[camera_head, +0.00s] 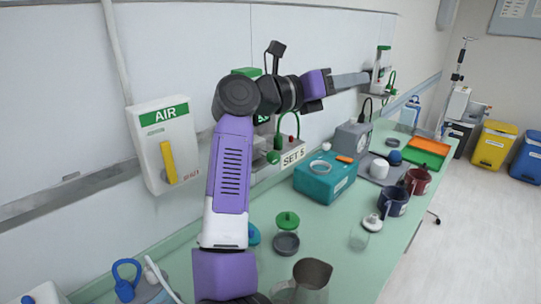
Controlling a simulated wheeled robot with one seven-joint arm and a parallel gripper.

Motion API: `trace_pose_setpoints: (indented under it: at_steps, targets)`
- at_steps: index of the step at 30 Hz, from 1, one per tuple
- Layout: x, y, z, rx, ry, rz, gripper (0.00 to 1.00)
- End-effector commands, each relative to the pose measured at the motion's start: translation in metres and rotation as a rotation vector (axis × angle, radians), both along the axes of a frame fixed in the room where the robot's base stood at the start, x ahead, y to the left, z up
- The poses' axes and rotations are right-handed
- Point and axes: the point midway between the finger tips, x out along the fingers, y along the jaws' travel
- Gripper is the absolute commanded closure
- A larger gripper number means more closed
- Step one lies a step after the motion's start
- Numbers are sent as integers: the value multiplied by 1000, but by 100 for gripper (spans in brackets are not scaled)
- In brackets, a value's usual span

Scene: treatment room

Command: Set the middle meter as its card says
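A wall meter stands behind my arm, with a green part (246,72) above, a green-cased display (262,118) and a green hose. Its white card (293,156) reads "SET 5"; the display is partly hidden, so I cannot read its value surely. Another meter (383,60) with a green top and hose is farther along the wall, with a small card below it that is too small to read. I cannot tell from this view which is the middle one. My gripper (366,77) reaches right to beside the farther meter; contact and finger opening are too small to tell.
A white AIR box (163,145) with a yellow lever is on the left wall. Open floor lies right.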

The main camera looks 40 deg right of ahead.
Motion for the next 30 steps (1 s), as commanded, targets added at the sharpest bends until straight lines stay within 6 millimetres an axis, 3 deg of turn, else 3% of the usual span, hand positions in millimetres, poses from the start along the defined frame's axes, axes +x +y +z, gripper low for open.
trace_pose_setpoints:
  at_steps: [5,8,13,16,19,30]
  targets:
    - [41,6,-41,367,-279,39,60]
    - [73,30,-64,601,-414,62,60]
    - [118,93,-94,971,-554,72,60]
    - [126,115,-103,1073,-573,54,60]
    - [127,125,-109,1114,-579,40,60]
    - [127,107,-153,1116,-578,33,60]
